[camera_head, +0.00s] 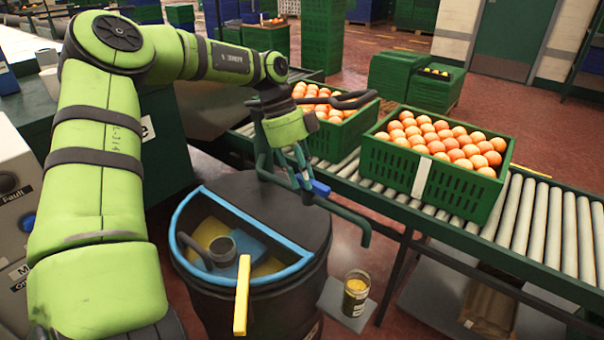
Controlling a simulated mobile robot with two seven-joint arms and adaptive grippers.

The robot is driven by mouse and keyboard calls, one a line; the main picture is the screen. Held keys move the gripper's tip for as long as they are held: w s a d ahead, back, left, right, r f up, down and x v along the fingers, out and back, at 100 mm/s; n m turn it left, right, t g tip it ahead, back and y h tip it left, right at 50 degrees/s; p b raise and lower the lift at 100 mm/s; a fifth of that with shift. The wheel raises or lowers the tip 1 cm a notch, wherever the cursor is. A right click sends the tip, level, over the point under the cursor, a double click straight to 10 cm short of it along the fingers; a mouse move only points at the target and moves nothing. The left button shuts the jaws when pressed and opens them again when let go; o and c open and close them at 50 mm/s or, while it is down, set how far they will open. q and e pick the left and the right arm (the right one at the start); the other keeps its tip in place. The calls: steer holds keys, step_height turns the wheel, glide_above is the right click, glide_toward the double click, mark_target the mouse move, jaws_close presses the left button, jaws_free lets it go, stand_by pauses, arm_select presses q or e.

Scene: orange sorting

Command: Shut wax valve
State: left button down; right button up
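A dark drum (318,228) with a blue-rimmed half opening stands below my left arm, with yellow material inside. A teal pipe (345,214) reaches over its right side and bends down at the end. A small blue part (320,188), perhaps the valve handle, sits by this pipe. A glass jar (356,293) with yellow contents stands below the pipe's end. My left gripper (298,170) is close above the pipe and beside the blue part. Its fingers blend with the teal parts, so contact and opening are unclear. My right gripper is out of view.
A yellow bar (242,295) stands upright at the drum's front. A roller conveyor (530,222) behind the drum carries green crates of oranges (398,165), the left one close behind my wrist. A grey control panel (14,190) is at the left edge. The red floor is open at back right.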

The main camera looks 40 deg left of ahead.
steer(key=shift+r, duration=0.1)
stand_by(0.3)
arm_select(q)
steer(key=shift+w+m+g+p, duration=0.15)
steer(key=shift+m+g+p, duration=0.3)
steer(key=shift+m, duration=0.45)
steer(key=shift+a+m, duration=0.1)
steer(key=shift+m, duration=0.3)
steer(key=shift+w+m+g, duration=0.15)
steer(key=shift+m+g, duration=0.2)
steer(key=shift+m, duration=0.55)
steer(key=shift+m+y+p, duration=0.3)
steer(key=shift+m, duration=0.3)
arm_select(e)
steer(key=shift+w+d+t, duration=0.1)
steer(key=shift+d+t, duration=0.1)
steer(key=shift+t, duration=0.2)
arm_select(q)
steer(key=shift+w+g, duration=0.1)
steer(key=shift+g, duration=0.2)
steer(key=c, duration=1)
jaws_free()
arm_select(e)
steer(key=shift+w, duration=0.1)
